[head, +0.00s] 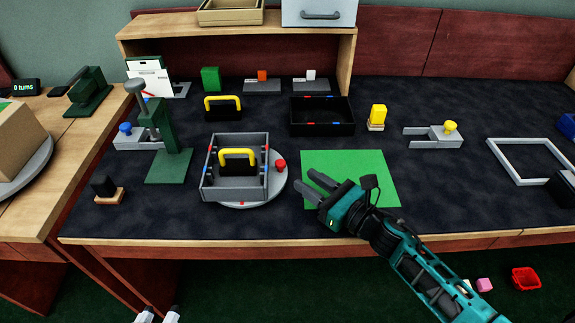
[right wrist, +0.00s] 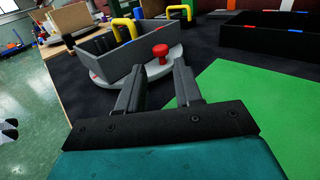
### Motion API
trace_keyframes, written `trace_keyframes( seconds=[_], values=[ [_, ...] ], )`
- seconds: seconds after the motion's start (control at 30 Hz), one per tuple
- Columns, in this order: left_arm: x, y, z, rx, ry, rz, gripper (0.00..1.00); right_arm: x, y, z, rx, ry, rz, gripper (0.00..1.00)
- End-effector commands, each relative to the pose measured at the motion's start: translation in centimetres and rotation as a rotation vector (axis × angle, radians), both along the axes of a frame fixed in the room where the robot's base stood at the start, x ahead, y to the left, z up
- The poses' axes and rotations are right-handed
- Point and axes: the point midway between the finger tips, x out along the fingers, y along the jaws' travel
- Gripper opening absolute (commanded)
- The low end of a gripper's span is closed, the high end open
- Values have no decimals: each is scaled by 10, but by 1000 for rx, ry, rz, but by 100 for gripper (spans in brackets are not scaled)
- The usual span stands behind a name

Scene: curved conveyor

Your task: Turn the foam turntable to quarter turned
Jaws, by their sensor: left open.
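The turntable is a grey round disc (head: 262,197) at the front middle of the dark table; it also shows in the right wrist view (right wrist: 155,75). A red knob (head: 280,164) stands on its right side. A grey open box (head: 235,192) sits on the disc, with a black block with a yellow handle (head: 237,157) in it. My right gripper (head: 308,180) is open and empty, right of the knob and apart from it, over the green mat's left edge. The knob (right wrist: 160,52) appears beyond and between its fingers in the wrist view. My left gripper's tips (head: 158,315) just show at the bottom edge, apart.
A green mat (head: 365,165) lies right of the turntable. A green press-like stand (head: 168,160) is close on the left. A black tray (head: 321,128) and a yellow block (head: 378,113) stand behind. A cardboard box rests on another grey disc (head: 35,170) on the left table.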

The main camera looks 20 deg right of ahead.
Motion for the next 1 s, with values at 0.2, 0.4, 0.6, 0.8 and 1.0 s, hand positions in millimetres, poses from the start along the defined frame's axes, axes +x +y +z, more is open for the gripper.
trace_keyframes(
  seconds=[0.2, 0.4, 0.6, 0.8, 1.0],
  values=[
    [0, 1, 0, 3, 0, 2, 43, 37, 20, 1, 3, -1, -1, 34],
    [0, 2, 0, 3, -1, 3, 43, 57, 31, 0, 3, 1, -1, 34],
    [1, 3, 1, 5, -2, 2, 43, 62, 35, 0, 2, 1, 0, 34],
    [2, 3, 2, 7, -6, 1, 43, 62, 35, 0, 1, 2, 0, 34],
    [2, 3, 3, 6, -7, 1, 43, 62, 35, 0, 3, 1, 0, 15]
  ],
)
